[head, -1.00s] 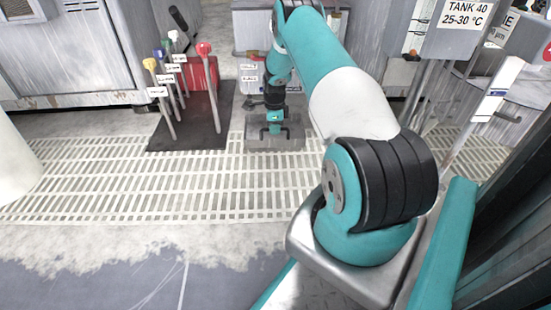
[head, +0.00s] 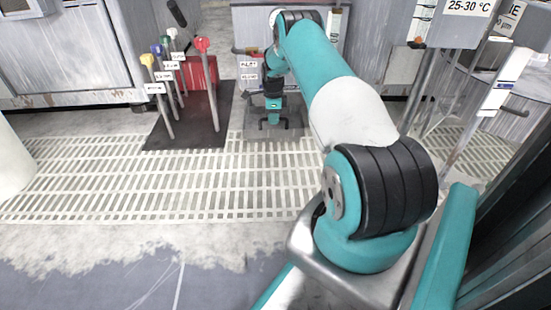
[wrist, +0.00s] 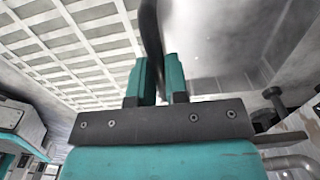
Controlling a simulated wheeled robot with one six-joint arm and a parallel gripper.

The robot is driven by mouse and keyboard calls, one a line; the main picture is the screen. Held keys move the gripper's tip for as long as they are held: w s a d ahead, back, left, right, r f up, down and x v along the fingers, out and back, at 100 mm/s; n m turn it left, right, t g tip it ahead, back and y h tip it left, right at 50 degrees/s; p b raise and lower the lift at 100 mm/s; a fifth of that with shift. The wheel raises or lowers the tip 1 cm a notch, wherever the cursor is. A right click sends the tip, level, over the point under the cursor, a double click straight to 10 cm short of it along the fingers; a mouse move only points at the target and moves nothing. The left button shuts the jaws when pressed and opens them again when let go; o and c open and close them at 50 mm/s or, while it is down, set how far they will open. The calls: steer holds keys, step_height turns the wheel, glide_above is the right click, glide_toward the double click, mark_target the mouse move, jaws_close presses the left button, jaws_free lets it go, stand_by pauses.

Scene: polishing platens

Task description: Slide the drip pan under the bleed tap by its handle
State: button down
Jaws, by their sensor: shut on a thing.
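The drip pan (head: 290,132) is a shallow grey tray on the floor grating in the head view, close in front of a grey cabinet. Its dark handle (head: 262,124) stands at the near part of the pan. My gripper (head: 273,121) points down at the handle. In the wrist view my gripper (wrist: 160,75) has its two teal fingers closed on the dark upright handle bar (wrist: 150,28), with the pan's grey surface (wrist: 215,45) behind. A pipe fitting with a lever (wrist: 275,100) shows at the right there; I cannot tell if it is the bleed tap.
A dark mat (head: 190,130) with several coloured-knob levers and a red box (head: 199,72) stands left of the pan. The grey cabinet (head: 245,40) is behind it. Tank posts and signs (head: 468,8) stand at right. The grating (head: 150,185) in front is clear.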

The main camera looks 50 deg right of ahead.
steer(key=shift+w+d, duration=0.1)
steer(key=shift+w+d+f+b, duration=0.1)
steer(key=shift+w+d+b, duration=0.75)
steer(key=shift+b, duration=0.2)
steer(key=shift+w+d, duration=0.8)
steer(key=shift+d, duration=0.1)
steer(key=c, duration=1.1)
jaws_free()
steer(key=shift+o, duration=0.2)
step_height(320, 180, up, 18)
steer(key=p, duration=1.1)
steer(key=shift+f, duration=0.2)
